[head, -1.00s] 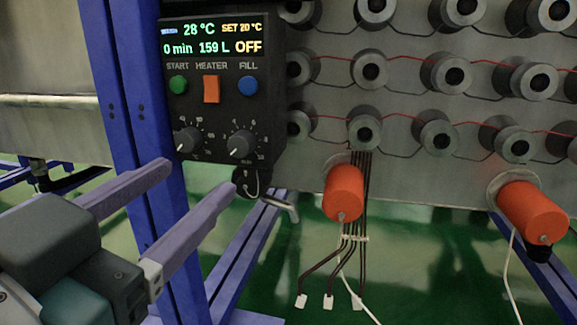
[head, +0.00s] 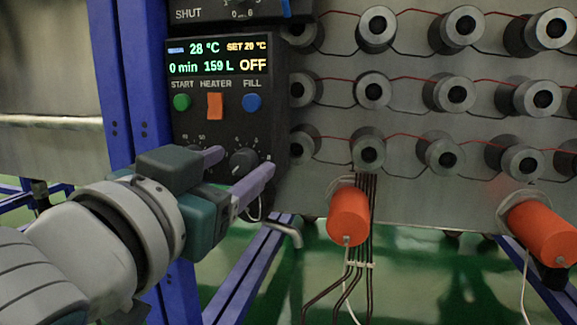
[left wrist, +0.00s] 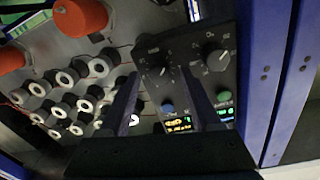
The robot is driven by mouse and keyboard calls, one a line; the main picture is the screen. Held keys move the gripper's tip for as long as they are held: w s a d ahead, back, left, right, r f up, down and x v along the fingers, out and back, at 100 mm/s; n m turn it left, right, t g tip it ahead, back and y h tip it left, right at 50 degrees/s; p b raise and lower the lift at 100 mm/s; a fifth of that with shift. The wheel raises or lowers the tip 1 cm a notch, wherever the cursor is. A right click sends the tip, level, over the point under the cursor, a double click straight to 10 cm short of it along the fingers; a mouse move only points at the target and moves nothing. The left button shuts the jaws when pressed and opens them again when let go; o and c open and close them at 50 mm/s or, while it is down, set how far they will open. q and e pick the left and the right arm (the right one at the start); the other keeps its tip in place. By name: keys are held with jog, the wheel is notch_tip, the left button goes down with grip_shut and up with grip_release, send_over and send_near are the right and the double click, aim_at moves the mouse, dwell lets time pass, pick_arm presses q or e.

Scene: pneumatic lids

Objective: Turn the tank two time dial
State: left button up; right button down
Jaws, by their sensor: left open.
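The dark control box (head: 274,120) shows a lit display (head: 218,56) reading 28 °C, set 20 °C, 0 min, 159 L and OFF. Its right lower dial (head: 243,160), the time dial, has a round black knob and also shows in the left wrist view (left wrist: 160,74). My left gripper (head: 239,162) is open and empty, with its purple fingers on either side of this dial in both views. I cannot tell whether they touch it. The left dial is mostly hidden behind my gripper in the head view, but shows in the left wrist view (left wrist: 217,59). My right gripper is not in view.
Above the dials are a green start button (head: 182,102), an orange heater switch (head: 215,106) and a blue fill button (head: 252,103). A blue post (head: 145,80) stands left of the box. A steel wall with several round fittings and orange plugs (head: 348,217) lies to the right.

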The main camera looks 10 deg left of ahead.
pick_arm(q)
grip_shut()
dwell(0.3)
dwell(0.3)
jog(key=shift+r+m+p, duration=0.2)
jog(key=shift+m+p, duration=0.5)
jog(key=shift+p, duration=0.2)
jog(key=m+p, duration=0.4)
jog(key=m, duration=0.1)
jog(key=shift+d+m, duration=0.1)
jog(key=shift+m, duration=0.3)
jog(key=shift+f+m+p, duration=0.15)
jog(key=shift+m+p, duration=0.65)
jog(key=shift+m, duration=0.8)
